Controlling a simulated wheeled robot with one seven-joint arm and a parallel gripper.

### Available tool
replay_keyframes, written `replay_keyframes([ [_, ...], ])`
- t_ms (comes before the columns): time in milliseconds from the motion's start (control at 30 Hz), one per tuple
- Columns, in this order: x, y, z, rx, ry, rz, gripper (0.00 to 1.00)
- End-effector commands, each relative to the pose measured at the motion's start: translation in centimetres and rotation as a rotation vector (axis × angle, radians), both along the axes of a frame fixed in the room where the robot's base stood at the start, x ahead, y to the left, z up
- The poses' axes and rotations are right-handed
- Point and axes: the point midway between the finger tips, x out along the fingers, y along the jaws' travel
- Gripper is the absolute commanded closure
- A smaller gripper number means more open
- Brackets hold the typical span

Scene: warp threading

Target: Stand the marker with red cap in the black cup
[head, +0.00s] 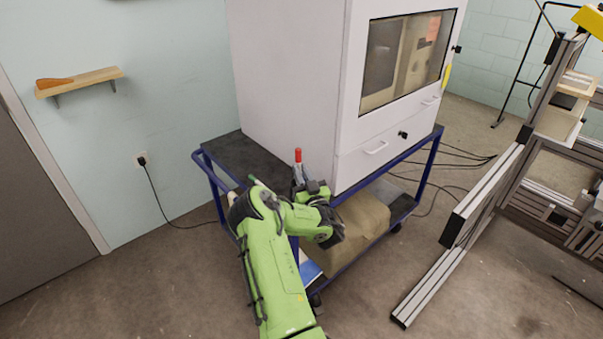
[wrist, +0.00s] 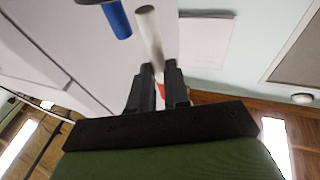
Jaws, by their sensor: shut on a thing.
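The marker with red cap (head: 298,156) is upright in my gripper (head: 299,178), cap up, over the cart's dark top. In the wrist view, which looks upside down, the marker's white body (wrist: 149,28) sticks out of my gripper (wrist: 161,82) toward the picture's top. A bit of the red cap shows between the two fingers. My gripper is shut on this marker. A blue cylinder (wrist: 118,20), perhaps another marker's cap, is beside it and apart. The black cup cannot be made out; my arm hides part of the cart top in the head view.
The blue-framed cart (head: 222,148) carries a large white cabinet (head: 290,75) close behind my gripper. A tan sack (head: 362,222) lies on its lower shelf. A metal frame (head: 480,195) stands to the right. A wooden wall shelf (head: 90,79) is at the upper left.

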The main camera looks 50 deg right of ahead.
Motion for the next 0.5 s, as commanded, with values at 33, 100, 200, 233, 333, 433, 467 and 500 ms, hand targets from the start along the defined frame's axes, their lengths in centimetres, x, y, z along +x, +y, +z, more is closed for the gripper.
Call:
replay_keyframes([
  [33,0.0,0.0,-0.8,0.0,0.0,0.0,1.0],
  [100,0.0,0.0,-1.3,0.001,-0.001,0.0,1.0],
  [200,0.0,0.0,-2.1,0.001,-0.001,0.0,1.0],
  [233,0.0,0.0,-2.3,0.001,-0.001,0.0,1.0],
  [333,0.0,0.0,-3.1,0.001,-0.001,0.0,1.0],
  [433,0.0,0.0,-3.9,0.002,-0.001,0.001,1.0],
  [467,0.0,0.0,-4.2,0.002,-0.001,0.001,1.0],
  [500,0.0,0.0,-4.5,0.002,-0.001,0.001,1.0],
])
